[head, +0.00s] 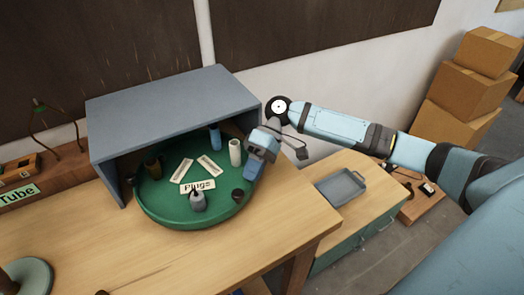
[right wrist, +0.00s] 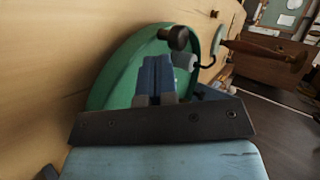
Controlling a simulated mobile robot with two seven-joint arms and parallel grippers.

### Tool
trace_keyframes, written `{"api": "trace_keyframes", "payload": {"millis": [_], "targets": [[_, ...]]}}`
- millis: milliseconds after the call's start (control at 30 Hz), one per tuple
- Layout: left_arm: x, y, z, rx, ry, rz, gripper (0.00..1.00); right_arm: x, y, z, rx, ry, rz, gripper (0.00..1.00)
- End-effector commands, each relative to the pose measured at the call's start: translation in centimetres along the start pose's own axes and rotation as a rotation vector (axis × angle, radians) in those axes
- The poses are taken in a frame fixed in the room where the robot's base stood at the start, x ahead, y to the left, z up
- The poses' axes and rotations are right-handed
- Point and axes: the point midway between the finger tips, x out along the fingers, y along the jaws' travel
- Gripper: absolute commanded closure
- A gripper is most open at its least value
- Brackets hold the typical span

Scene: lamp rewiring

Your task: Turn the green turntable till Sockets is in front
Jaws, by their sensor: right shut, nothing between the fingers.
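The green turntable (head: 176,215) sits on the wooden table, its back part under a grey cover. The label reading "Plugs" (head: 198,186) faces the front, with a grey plug (head: 198,202) by it. Two more white labels (head: 209,166) lie behind it; I cannot read them. A dark knob (head: 237,195) stands at the turntable's right rim. My right gripper (head: 254,174) is shut and empty at the right rim, near the knob. In the right wrist view the shut blue fingers (right wrist: 155,75) point at the green turntable (right wrist: 112,78), below the dark knob (right wrist: 174,36). My left gripper is out of view.
The grey cover (head: 170,105) has a side wall at the left and stands close to my right gripper. A white cylinder (head: 235,152) and a blue one (head: 215,138) stand on the turntable. A grey tray (head: 342,187) lies on the cabinet at right.

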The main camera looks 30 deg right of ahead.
Motion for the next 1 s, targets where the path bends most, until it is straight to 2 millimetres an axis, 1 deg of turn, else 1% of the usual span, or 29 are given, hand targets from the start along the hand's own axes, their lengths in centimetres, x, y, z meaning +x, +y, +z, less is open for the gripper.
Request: {"api": "trace_keyframes", "payload": {"millis": [100, 267, 733, 1000], "targets": [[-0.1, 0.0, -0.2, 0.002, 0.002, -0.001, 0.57, 1.3, -0.8, 0.0, 0.0, -0.001, -0.001, 1.0], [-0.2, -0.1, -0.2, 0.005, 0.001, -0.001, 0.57, 2.1, -1.2, 0.0, 0.0, -0.001, -0.001, 1.0], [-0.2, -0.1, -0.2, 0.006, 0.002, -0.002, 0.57, 2.3, -1.3, -0.1, 0.003, 0.003, 0.0, 1.0], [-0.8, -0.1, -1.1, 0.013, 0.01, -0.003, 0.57, 2.6, -1.8, -0.9, 0.028, 0.037, -0.002, 1.0]]}}
